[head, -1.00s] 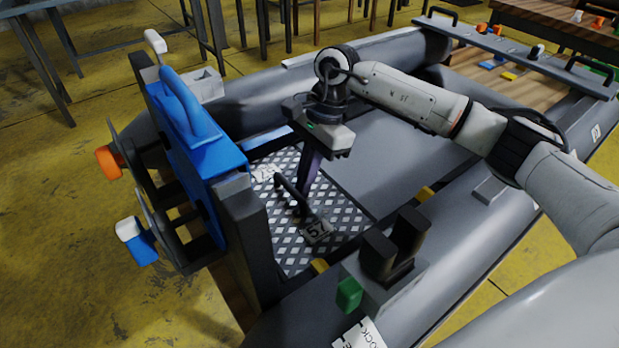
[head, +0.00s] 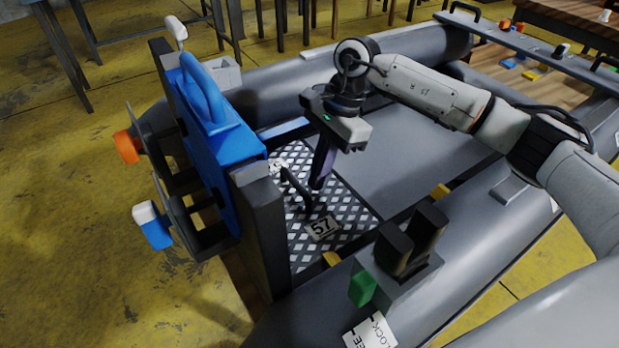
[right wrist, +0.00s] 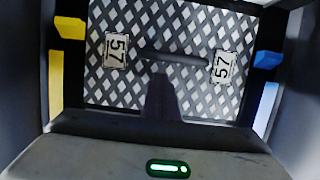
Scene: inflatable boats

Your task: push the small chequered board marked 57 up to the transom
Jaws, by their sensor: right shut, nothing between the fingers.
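The small chequered board (head: 345,205) lies on the boat floor, with a black bar handle and a "57" plate at each end of it. It also shows in the right wrist view (right wrist: 190,20). The dark transom (head: 262,225) stands left of it, carrying a blue motor-like block (head: 205,130). The transom hides the board's left edge, so I cannot tell whether they touch. My right gripper (head: 318,186) points down over the board on the side of the handle away from the transom, shut and empty. Contact with the handle is unclear. My left gripper is out of view.
Grey inflatable tubes border the floor on both sides. Yellow blocks (head: 440,191) sit along the near side of the floor. A dark two-pronged fixture (head: 410,245) with a green block (head: 362,289) stands on the near tube. Grey floor right of the board is clear.

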